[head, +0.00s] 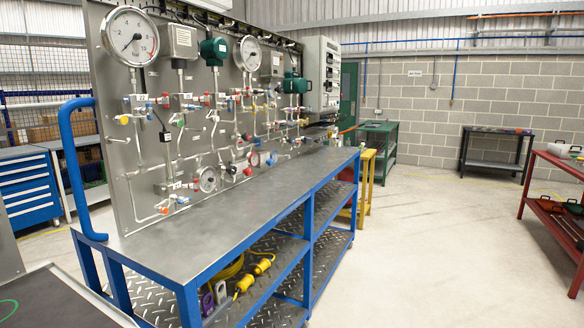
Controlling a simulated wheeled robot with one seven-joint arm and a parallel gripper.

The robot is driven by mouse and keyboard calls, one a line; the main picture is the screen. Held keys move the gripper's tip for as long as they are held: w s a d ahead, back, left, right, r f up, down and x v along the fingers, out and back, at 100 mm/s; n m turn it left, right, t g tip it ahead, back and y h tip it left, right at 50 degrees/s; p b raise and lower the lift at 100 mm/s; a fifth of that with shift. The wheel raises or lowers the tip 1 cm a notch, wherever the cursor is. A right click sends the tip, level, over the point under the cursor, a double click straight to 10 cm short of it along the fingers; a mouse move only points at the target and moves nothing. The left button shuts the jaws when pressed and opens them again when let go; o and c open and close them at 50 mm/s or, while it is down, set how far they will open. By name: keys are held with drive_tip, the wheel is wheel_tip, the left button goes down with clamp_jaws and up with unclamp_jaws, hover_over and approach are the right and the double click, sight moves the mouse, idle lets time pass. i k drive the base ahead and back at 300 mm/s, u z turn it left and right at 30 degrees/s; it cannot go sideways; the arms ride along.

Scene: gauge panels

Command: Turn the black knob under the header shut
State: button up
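A steel gauge panel (122,180) stands along the back of a blue-framed workbench (200,213). It carries pipes and several small valves with red, blue, yellow and black parts. A small dark knob (165,137) shows on the left part of the panel, below a grey box (178,42). Another dark round part (231,170) sits low, right of a small gauge (208,180). I cannot tell which is the black knob under the header, or how far any knob is turned. My gripper is not in view.
A blue tubular handle (74,165) rises at the bench's left end. The steel bench top is mostly clear; yellow cable (228,268) lies on its lower shelf. Open floor (425,250) lies to the right, with a red table (566,165) at the far right.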

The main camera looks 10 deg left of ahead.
sight(231, 170)
drive_tip(key=u, duration=0.1)
drive_tip(key=i, duration=1)
drive_tip(key=u, duration=0.9)
drive_tip(key=i, duration=0.4)
drive_tip(key=u, duration=0.25)
